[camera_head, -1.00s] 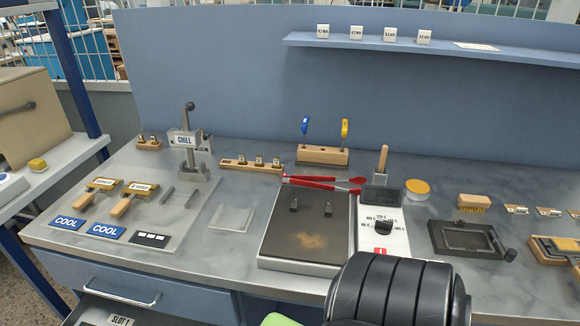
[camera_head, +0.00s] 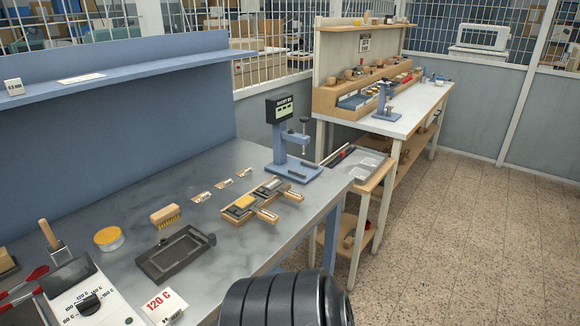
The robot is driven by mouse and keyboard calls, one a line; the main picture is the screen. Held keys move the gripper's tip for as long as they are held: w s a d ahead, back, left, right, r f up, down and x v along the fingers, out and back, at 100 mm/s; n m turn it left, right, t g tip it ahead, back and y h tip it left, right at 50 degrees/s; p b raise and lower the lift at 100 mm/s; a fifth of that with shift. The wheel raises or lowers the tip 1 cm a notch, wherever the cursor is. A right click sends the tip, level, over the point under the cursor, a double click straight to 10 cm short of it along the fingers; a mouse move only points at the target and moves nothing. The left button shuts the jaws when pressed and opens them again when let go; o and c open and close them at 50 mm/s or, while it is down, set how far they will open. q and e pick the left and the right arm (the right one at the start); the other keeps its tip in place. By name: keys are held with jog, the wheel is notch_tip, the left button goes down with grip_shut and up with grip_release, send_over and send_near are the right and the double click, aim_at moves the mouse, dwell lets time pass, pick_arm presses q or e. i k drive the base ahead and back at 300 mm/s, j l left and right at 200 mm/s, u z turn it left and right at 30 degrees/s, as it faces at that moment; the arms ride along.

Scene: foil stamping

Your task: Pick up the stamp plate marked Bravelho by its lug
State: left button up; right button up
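A wooden holder (camera_head: 234,217) lies on the grey bench near its right end. It carries several small metal and yellow plate-like pieces, with wooden handles sticking out toward the front. Three small cards with brownish print (camera_head: 201,196) lie in a row behind it. Their writing is too small to read, and I cannot tell which piece, if any, is marked Bravelho. No lug can be made out. Neither of my grippers is in view. Only a black ribbed part of my own arm shows at the bottom centre.
A dark metal frame (camera_head: 176,254), a brush (camera_head: 165,216) and a yellow-lidded tin (camera_head: 108,238) lie left of the holder. A blue stand with a display (camera_head: 281,108) is at the bench's right end. A temperature dial unit (camera_head: 72,281) is at lower left. The floor at right is open.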

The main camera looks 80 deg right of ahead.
aim_at(248, 202)
jog(key=k+z, duration=0.1)
jog(key=z, duration=2.35)
